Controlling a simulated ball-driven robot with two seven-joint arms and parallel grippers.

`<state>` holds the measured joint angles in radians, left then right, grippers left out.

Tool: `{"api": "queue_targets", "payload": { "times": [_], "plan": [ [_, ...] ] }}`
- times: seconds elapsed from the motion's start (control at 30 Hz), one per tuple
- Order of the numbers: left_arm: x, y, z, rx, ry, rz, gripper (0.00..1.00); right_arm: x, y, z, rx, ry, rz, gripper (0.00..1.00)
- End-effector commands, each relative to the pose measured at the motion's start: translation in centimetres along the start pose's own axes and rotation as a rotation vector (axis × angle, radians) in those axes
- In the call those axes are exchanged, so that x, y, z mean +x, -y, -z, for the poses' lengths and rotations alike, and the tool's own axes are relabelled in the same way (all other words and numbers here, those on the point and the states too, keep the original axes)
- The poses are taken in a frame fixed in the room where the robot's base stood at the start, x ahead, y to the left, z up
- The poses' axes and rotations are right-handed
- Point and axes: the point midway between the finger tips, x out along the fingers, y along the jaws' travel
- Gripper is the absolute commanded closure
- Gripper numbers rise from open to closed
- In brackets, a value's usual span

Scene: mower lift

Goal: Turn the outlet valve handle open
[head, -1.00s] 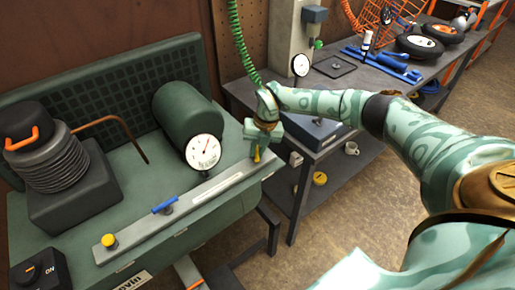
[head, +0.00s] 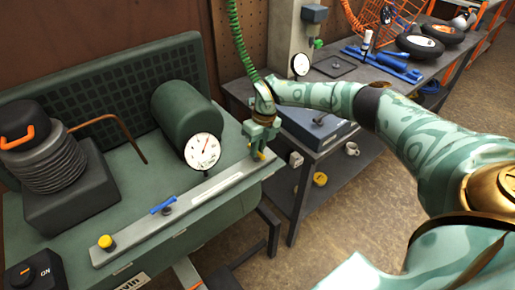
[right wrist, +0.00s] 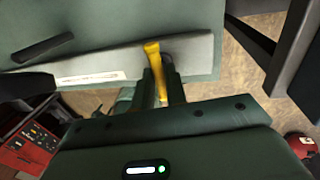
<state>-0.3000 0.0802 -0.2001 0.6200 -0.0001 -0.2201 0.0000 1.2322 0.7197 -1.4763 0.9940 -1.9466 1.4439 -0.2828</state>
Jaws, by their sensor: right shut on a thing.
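A yellow valve handle (head: 262,155) sits at the right end of the pale strip (head: 215,187) along the front of the green compressor bench. My right gripper (head: 257,150) points down over it and is shut on it. In the right wrist view the yellow handle (right wrist: 155,68) runs between the two dark fingers (right wrist: 163,85), with its flared end sticking out past them. The valve body under the handle is mostly hidden by the fingers. My left gripper is not in view.
A blue lever (head: 163,204) and a yellow knob (head: 106,241) stand further left on the strip. A white dial gauge (head: 202,151) and a green tank (head: 186,119) are just left of the gripper. A grey workbench (head: 345,95) stands to the right.

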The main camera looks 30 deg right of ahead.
Motion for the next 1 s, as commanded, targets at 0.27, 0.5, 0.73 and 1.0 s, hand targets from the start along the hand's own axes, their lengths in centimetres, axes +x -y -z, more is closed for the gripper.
{"api": "queue_targets", "payload": {
  "times": [0.27,0.5,0.73,1.0],
  "plan": [
    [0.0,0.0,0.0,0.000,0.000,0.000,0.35,-0.2,0.0,-0.1,-0.010,0.003,0.000,1.00],
    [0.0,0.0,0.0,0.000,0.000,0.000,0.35,-0.2,0.0,-0.1,-0.009,0.002,0.000,0.66],
    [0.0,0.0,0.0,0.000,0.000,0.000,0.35,-0.1,0.0,-0.1,-0.007,0.000,0.000,0.66],
    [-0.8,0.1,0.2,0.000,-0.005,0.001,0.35,-3.0,0.0,-0.1,-0.008,0.004,0.001,0.66]
  ]
}}
